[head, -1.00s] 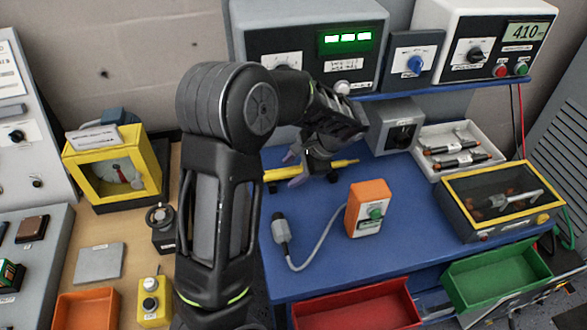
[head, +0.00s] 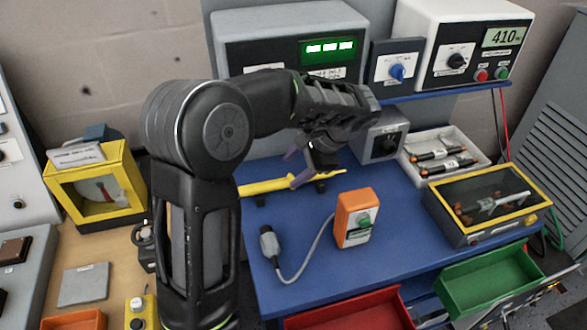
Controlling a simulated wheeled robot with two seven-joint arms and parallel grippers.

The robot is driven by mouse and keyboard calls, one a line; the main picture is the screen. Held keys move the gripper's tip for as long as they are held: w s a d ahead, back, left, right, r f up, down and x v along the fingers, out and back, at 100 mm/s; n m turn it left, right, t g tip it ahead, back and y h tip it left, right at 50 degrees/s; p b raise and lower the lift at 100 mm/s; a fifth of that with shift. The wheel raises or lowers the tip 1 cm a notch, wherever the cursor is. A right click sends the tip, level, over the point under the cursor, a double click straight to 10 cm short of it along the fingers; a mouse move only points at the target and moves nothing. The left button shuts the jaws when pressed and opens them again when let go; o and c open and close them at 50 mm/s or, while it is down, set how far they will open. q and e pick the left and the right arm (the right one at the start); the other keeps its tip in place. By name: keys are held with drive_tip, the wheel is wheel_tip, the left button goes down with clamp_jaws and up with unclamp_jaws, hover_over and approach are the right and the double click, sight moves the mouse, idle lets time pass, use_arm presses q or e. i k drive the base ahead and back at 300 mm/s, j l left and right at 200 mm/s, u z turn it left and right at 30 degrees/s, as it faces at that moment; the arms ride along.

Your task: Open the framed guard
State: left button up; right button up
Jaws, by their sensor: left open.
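A low box with a clear lid in a yellow frame (head: 484,176) sits on the right of the blue bench; the lid is down and metal parts show through it. A second yellow-framed case (head: 89,188) with a clear front stands at the left; I cannot tell which of the two is the framed guard. My left gripper (head: 297,168) is open and empty over the back of the blue bench, beside a yellow bar-shaped tool (head: 263,187). It is apart from both framed boxes. My right gripper is not in view.
A white tray of cylinders (head: 485,165) lies behind the right framed box. Red (head: 345,318) and green (head: 478,262) bins are in front. Instruments line the back shelf.

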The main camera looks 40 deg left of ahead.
sight(523, 196)
drive_tip(key=k+l, duration=0.8)
drive_tip(key=l, duration=0.1)
